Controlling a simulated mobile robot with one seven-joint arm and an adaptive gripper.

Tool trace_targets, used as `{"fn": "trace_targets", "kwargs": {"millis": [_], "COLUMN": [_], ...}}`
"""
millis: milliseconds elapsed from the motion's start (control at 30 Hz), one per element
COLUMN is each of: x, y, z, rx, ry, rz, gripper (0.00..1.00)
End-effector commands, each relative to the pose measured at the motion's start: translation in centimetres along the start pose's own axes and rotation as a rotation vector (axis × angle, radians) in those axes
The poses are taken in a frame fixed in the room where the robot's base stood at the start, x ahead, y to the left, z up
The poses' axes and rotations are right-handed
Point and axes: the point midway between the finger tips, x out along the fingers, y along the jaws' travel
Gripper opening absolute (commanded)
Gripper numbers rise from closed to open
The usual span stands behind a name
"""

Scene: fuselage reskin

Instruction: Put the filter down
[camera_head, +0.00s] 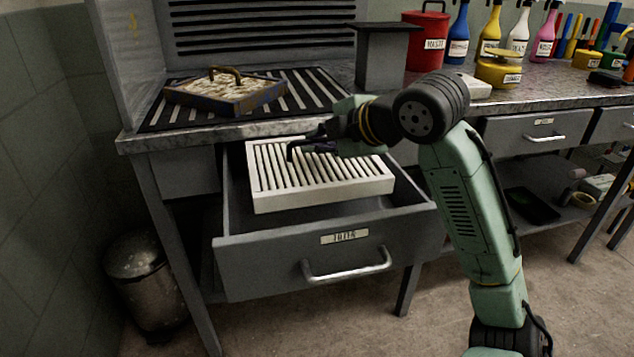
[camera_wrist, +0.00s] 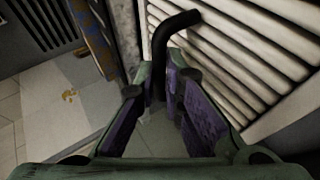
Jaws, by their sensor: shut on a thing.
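The white slatted filter (camera_head: 322,186) is at the open grey drawer (camera_head: 265,264), level or nearly so, with its top above the drawer's front edge. Dark drawer space shows below it; I cannot tell whether it rests on anything. My gripper (camera_head: 303,148) is shut on the filter's black handle, over the back part of the filter. In the wrist view, the black bent handle (camera_wrist: 174,28) runs down between my purple-padded fingers (camera_wrist: 156,98), with the filter's white slats (camera_wrist: 240,45) behind and to the right.
A second filter, dirty with a blue-brown frame (camera_head: 225,95), lies on a black-striped mat (camera_head: 155,118) on the bench. A grey box stand (camera_head: 383,58), red waste bin (camera_head: 427,38) and several spray bottles stand to the right. A metal trash can (camera_head: 148,285) stands left of the bench.

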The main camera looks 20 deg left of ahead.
Motion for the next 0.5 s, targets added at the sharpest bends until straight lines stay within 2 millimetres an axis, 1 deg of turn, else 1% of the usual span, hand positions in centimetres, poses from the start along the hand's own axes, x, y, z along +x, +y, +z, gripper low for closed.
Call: {"fn": "trace_targets", "kwargs": {"millis": [33, 100, 200, 367, 500], "x": [0.6, 1.2, 1.8, 2.3, 3.3], "y": [-1.1, -2.1, -3.0, -3.8, -5.4], "z": [0.4, 0.6, 0.8, 1.0, 1.4], "rx": [0.003, 0.001, 0.001, 0.0, 0.001], "ry": [-0.001, 0.0, -0.001, -0.001, 0.0], "rz": [0.001, 0.003, 0.002, 0.003, 0.002], "gripper": [0.0, 0.0, 0.0, 0.0, 0.0]}}
